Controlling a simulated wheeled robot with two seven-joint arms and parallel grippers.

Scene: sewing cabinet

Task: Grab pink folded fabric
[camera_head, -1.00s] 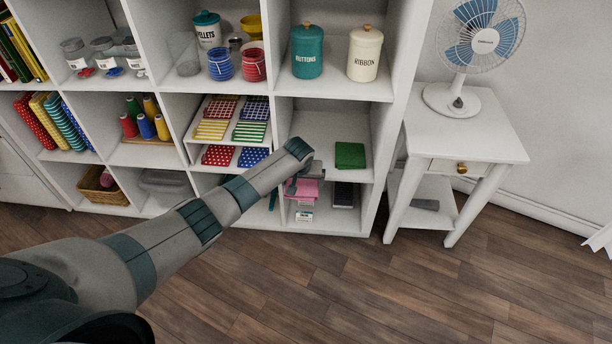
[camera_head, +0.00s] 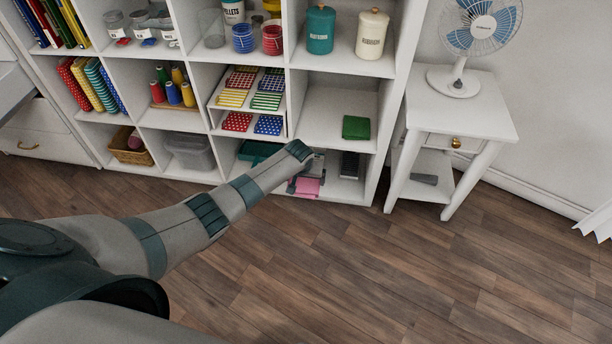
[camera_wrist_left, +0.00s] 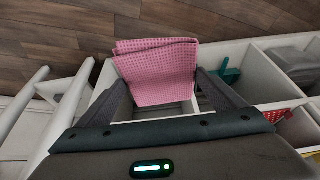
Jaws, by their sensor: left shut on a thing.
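The pink folded fabric (camera_head: 307,187) is at the front of the lower right shelf compartment in the head view, partly hidden by my left gripper. In the left wrist view the pink fabric (camera_wrist_left: 158,70) is between the fingers and sticks out past them over the wooden floor. My left gripper (camera_head: 305,178), also in the left wrist view (camera_wrist_left: 165,92), is shut on it. My right gripper is not in view.
A green folded fabric (camera_head: 356,127) lies on the shelf board above. A dark item (camera_head: 349,165) stands right of the gripper in the lower compartment. A white side table (camera_head: 462,112) with a fan stands to the right. The floor (camera_head: 400,270) in front is clear.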

